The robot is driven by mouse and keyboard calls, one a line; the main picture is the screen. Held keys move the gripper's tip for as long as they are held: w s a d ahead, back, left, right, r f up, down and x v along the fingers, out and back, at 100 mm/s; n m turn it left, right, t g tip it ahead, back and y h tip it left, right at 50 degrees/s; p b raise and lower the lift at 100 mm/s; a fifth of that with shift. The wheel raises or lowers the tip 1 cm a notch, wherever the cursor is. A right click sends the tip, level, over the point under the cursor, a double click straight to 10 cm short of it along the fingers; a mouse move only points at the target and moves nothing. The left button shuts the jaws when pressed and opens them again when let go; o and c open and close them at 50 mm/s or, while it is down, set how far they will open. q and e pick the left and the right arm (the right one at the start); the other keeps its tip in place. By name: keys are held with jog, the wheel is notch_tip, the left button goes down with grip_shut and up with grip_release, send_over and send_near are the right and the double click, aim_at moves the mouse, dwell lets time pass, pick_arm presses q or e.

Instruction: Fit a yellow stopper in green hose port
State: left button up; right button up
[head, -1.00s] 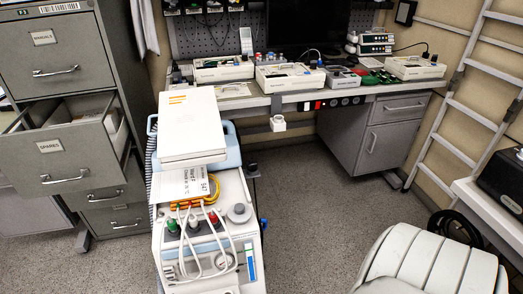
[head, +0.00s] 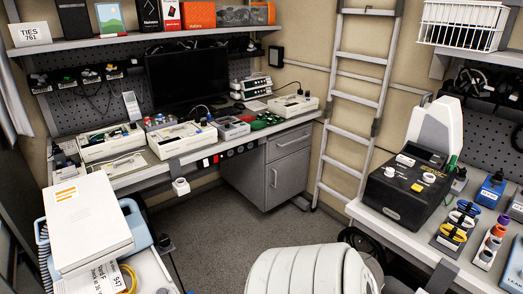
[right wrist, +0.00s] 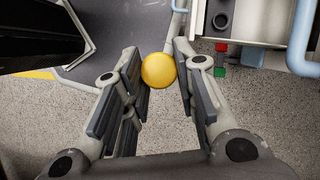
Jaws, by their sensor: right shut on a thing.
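My right gripper (right wrist: 160,75) is shut on a yellow stopper (right wrist: 159,71), which shows as a round yellow end between the two fingertips. In the right wrist view, a small green part (right wrist: 220,71) and a red part (right wrist: 221,47) sit apart from the stopper, up and to the right, on the edge of a pale unit. I cannot tell whether the green part is the green hose port. Neither gripper shows in the head view.
In the head view, a white box (head: 90,222) lies on the cart at lower left. The right bench holds a black device (head: 403,195) and a rack with blue and yellow items (head: 455,232). A ladder (head: 355,100) leans at the back wall. Some grey floor (head: 240,230) is clear.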

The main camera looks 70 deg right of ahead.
notch_tip(320, 180, up, 13)
jog(key=p, duration=1)
jog(key=w+a+f+b, duration=0.1)
jog(key=w+a+b, duration=0.2)
jog(key=w+b, duration=0.3)
jog(key=w+a+f+b, duration=0.2)
jog(key=w+b, duration=0.4)
jog(key=w, duration=1.1)
jog(key=w+a+f+b, duration=0.1)
jog(key=w+a+b, duration=0.2)
jog(key=w+b, duration=0.4)
jog(key=shift+w+a+f, duration=0.1)
jog(key=shift+w+a, duration=0.05)
jog(key=shift+w, duration=1)
jog(key=shift+w+a+f, duration=0.1)
jog(key=shift+w+a, duration=0.05)
jog(key=shift+w, duration=1)
jog(key=shift+f+b, duration=0.6)
jog(key=shift+f, duration=0.1)
jog(key=shift+f+b, duration=1.45)
jog(key=shift+f, duration=0.2)
jog(key=shift+s+f, duration=0.15)
jog(key=o, duration=0.8)
jog(key=shift+f, duration=0.1)
